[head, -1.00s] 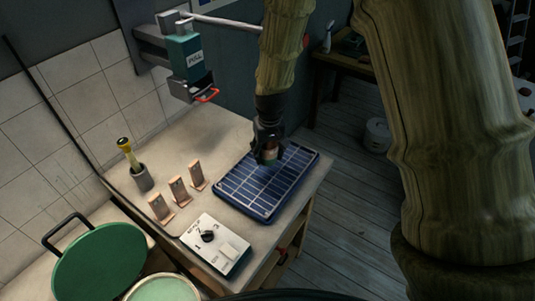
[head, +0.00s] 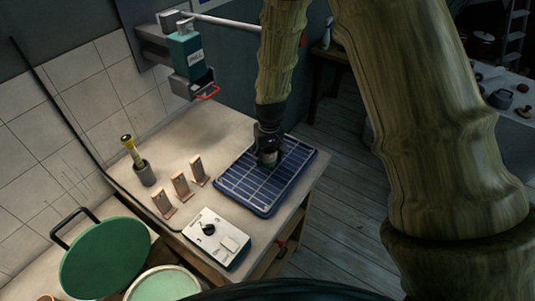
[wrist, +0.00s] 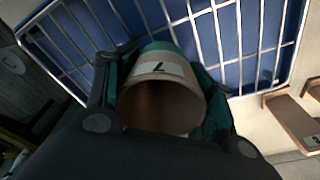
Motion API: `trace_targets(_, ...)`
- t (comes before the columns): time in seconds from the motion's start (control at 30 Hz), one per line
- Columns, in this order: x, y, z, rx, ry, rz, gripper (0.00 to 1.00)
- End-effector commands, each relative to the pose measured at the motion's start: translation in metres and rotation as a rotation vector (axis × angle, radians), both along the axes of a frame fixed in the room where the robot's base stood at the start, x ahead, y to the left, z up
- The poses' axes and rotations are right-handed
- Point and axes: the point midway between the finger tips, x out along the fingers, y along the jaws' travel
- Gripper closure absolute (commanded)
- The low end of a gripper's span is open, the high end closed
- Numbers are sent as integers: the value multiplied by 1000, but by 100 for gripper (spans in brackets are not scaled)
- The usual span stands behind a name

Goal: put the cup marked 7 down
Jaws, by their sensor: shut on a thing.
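The cup marked 7 (wrist: 163,88) is a terracotta-coloured cup with a pale band and a teal part behind it. In the wrist view its open mouth faces the camera, and the 7 shows on the band. My gripper (head: 268,160) is shut on the cup, with a finger on each side of it. The gripper and cup are over the blue tray with a white wire grid (head: 243,192). I cannot tell whether the cup touches the grid. The fingers hide the cup's sides.
Several upright wooden stands (head: 181,185) line the bench left of the tray. A white control box with a black knob (head: 217,238) sits in front. A teal dispenser (head: 186,55) hangs on the wall behind. A yellow-handled tool stands in a grey holder (head: 146,174).

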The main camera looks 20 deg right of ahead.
Motion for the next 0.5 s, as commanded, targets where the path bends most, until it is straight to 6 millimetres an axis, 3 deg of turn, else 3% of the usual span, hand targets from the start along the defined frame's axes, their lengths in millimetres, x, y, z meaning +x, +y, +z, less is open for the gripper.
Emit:
trace_targets(0.07,0,0,-3,0,0,0,74)
trace_targets(0.1,0,0,-2,0,0,0,44)
trace_targets(0.2,0,0,-2,0,0,0,26)
trace_targets(0.5,0,0,-2,0,0,0,25)
